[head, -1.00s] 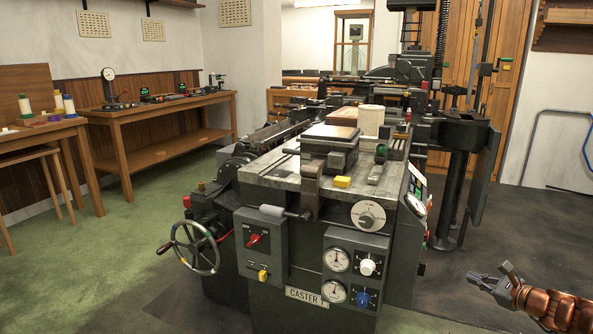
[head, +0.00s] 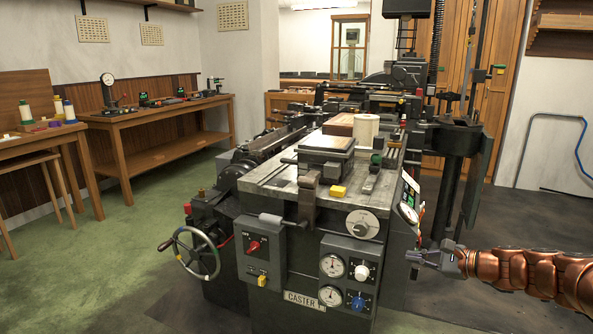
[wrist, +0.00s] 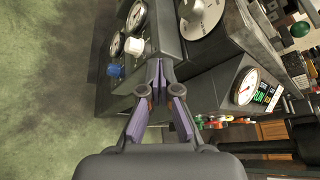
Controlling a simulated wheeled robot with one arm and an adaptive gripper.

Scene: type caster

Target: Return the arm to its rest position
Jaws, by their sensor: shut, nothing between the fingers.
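My gripper (head: 412,256) is at the right in the head view, at the end of my copper-coloured arm, low beside the right front corner of the caster machine (head: 258,262). In the wrist view my gripper (wrist: 160,82) is shut with its purple-grey fingers together and nothing between them. The machine's front panel with gauges and knobs shows just past the fingertips. I cannot tell whether the fingertips touch the machine.
A workbench (head: 165,113) stands along the left wall. Floor at the front left is clear.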

